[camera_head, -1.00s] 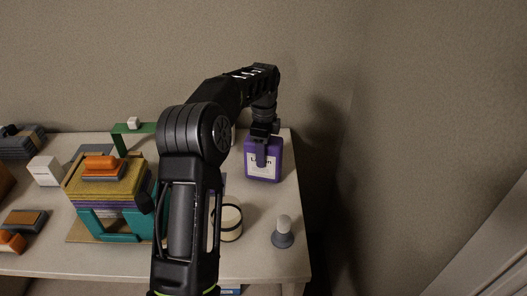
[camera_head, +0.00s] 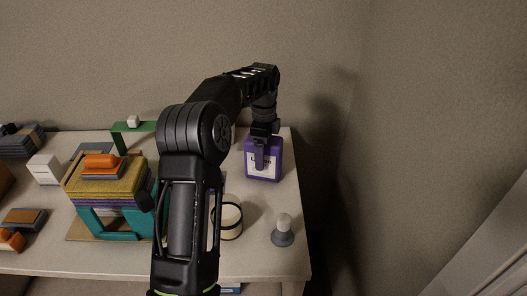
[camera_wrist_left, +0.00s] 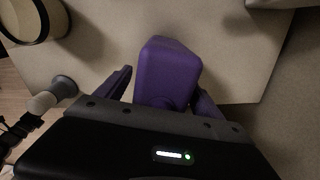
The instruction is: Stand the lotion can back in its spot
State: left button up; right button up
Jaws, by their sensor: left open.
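The lotion can (camera_head: 270,172) is a purple block-shaped container with a white label, and it stands upright near the right back part of the table. My left gripper (camera_head: 261,150) reaches down to it from above and partly hides its label. In the left wrist view the purple can (camera_wrist_left: 168,70) sits between the two fingers of my left gripper (camera_wrist_left: 162,95). The fingers are open, one on each side of it. I cannot tell whether either finger touches it. My right gripper is not in view.
A cream jar with a dark rim (camera_head: 230,222) and a grey knob-like item with a pale top (camera_head: 283,232) stand in front of the can. A teal stand with stacked yellow and purple layers (camera_head: 108,185) is at the left. The table's right edge is close to the can.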

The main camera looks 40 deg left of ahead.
pick_arm(q)
jog(key=shift+r, duration=0.15)
dwell(0.5)
jog(key=shift+r+p, duration=1.65)
jog(key=shift+r, duration=2.2)
jog(key=shift+r, duration=0.1)
